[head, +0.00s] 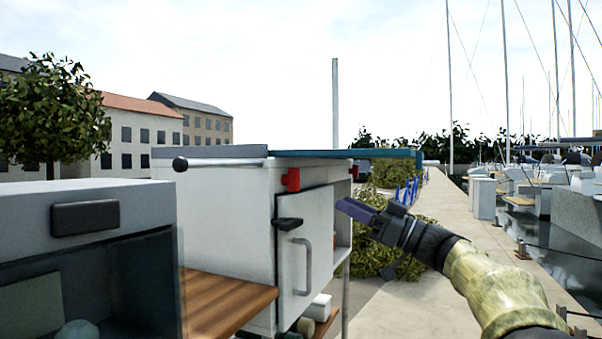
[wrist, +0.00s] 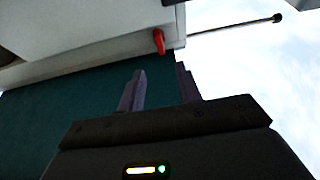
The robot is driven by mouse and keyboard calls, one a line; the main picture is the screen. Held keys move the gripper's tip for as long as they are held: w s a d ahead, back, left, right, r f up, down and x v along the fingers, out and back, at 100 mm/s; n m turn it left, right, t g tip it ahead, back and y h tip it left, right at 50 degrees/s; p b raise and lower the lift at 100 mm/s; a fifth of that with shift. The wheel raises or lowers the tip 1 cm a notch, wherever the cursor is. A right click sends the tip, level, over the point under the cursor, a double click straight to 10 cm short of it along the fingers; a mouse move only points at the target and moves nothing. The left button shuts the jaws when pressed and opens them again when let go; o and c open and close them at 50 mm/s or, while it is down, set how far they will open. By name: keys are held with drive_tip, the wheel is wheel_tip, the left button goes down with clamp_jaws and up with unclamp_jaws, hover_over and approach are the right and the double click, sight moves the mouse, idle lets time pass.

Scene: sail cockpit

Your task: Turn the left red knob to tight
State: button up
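The left red knob (head: 291,180) sits high on the front corner of a white cabinet (head: 230,205) in the head view. A second small red part (head: 355,171) shows farther right, partly hidden, near the cabinet's far edge. My gripper (head: 343,206) is to the right of the left knob and slightly lower, apart from it. In the wrist view a red knob (wrist: 159,41) lies beyond the fingertips, roughly between them. My gripper's two fingers (wrist: 160,74) are spread with an empty gap.
A rod with a black ball end (head: 180,164) runs along the cabinet top. A black latch (head: 288,224) and a grey handle (head: 302,265) are on the door below the knob. A teal panel (head: 395,153) lies above. A grey box (head: 110,200) stands at left.

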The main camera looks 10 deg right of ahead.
sight(299, 182)
drive_tip(key=p+x, duration=0.3)
drive_tip(key=x, duration=0.2)
drive_tip(key=p+x, duration=0.4)
drive_tip(key=x, duration=0.1)
drive_tip(key=shift+w+a+r, duration=0.15)
drive_tip(key=shift+r, duration=0.2)
drive_tip(key=shift+w+a+r+p, duration=0.1)
drive_tip(key=shift+w+a+p, duration=0.4)
drive_tip(key=shift+a+p, duration=0.2)
clamp_jaws()
